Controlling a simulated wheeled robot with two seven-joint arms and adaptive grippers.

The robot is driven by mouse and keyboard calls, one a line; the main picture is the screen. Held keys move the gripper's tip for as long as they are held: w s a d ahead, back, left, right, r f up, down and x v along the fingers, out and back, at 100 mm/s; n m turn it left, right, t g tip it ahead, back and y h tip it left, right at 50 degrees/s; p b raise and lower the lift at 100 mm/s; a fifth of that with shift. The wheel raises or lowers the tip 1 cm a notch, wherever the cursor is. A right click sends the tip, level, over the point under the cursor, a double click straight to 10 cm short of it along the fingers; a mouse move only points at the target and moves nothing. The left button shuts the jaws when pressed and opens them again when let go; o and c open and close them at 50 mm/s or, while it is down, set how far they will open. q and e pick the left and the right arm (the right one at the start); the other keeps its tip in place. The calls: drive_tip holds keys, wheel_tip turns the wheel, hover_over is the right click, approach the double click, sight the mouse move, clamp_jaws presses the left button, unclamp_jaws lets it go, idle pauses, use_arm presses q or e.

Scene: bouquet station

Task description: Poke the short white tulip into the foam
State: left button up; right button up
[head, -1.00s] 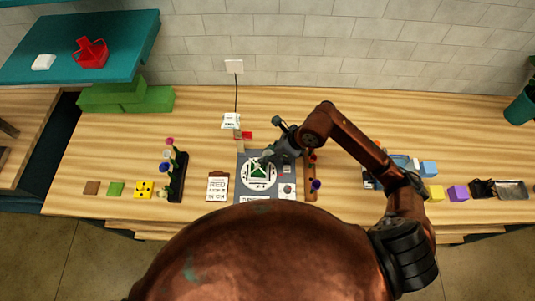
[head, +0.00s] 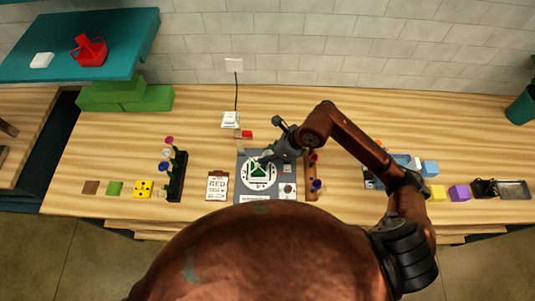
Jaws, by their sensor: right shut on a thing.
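The green foam block (head: 258,171) sits in a white round dish (head: 246,182) on the grey mat (head: 243,195) at the middle of the bench. My right gripper (head: 267,156) reaches in from the right and is over the back edge of the foam. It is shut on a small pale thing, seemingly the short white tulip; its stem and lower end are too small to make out. I cannot tell whether the stem touches the foam. My left gripper is not in view.
A dark rack (head: 177,177) with several flowers stands left of the mat. A clipboard card (head: 216,186) lies between them. A brown wooden strip (head: 311,183) with small flowers is right of the mat. Coloured blocks lie at both sides. The back of the bench is mostly clear.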

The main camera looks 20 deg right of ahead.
drive_tip(key=shift+f+b, duration=0.2)
drive_tip(key=shift+b, duration=0.2)
idle(0.6)
idle(0.7)
drive_tip(key=o, duration=0.8)
drive_tip(key=p+v, duration=0.2)
drive_tip(key=v, duration=0.4)
drive_tip(key=shift+r, duration=0.2)
idle(1.1)
drive_tip(key=shift+o, duration=0.7)
drive_tip(key=shift+d, duration=0.1)
drive_tip(key=o, duration=0.4)
drive_tip(key=shift+o, duration=0.2)
